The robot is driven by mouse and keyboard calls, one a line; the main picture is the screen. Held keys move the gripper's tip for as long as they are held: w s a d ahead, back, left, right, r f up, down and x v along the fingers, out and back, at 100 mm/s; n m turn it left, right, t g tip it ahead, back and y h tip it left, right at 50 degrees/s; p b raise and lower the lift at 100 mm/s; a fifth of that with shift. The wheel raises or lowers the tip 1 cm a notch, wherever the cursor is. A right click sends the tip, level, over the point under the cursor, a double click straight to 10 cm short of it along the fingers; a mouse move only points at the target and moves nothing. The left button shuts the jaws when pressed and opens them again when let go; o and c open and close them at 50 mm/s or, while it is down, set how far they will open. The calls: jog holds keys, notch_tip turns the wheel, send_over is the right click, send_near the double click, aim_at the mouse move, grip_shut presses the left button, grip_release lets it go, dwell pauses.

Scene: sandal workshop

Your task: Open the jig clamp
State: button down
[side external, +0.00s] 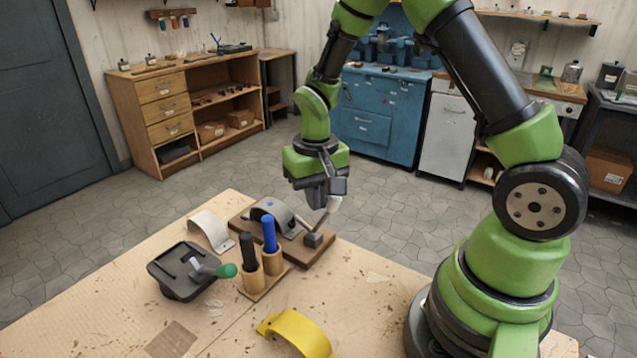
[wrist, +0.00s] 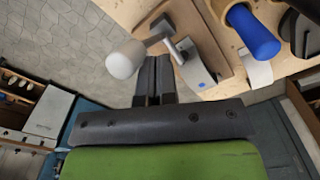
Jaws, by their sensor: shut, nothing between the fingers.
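The jig is a brown wooden board (side external: 322,252) on the table, with a curved grey strap (side external: 270,206) marked by a blue dot. The jig clamp (side external: 312,240) is a dark block near the board's right end. Its lever slants up to a pale knob (side external: 334,203), which shows large in the wrist view (wrist: 125,60). A bar runs from the clamp toward the strap; whether it presses on it I cannot tell. My gripper (side external: 324,204) is shut and empty, pointing down over the clamp. Its fingers (wrist: 154,62) are beside the knob; contact is unclear.
A wooden holder (side external: 256,294) with black-handled and blue-handled tools stands before the jig. A loose grey strap (side external: 210,230) lies to its left. A black fixture (side external: 172,272) with a green-tipped lever and a yellow curved piece (side external: 300,333) are nearer. The table's right front is mostly clear.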

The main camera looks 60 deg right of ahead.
jog(key=shift+s+f, duration=0.2)
jog(key=shift+s, duration=0.35)
jog(key=shift+s+f, duration=0.15)
jog(key=shift+s, duration=0.4)
notch_tip(320, 180, up, 8)
jog(key=w, duration=0.1)
jog(key=shift+f, duration=0.2)
jog(key=shift+w, duration=0.1)
jog(key=s+a+r+n+t+y, duration=0.1)
jog(key=s+a+r+t, duration=0.2)
jog(key=s+r, duration=0.3)
jog(key=s+a+r+n+t+y, duration=0.1)
jog(key=s+a+r+t, duration=0.2)
jog(key=s+r, duration=0.4)
jog(key=shift+s+a+r+t, duration=0.3)
jog(key=shift+a+t, duration=0.1)
jog(key=shift+t, duration=0.2)
dwell(1.0)
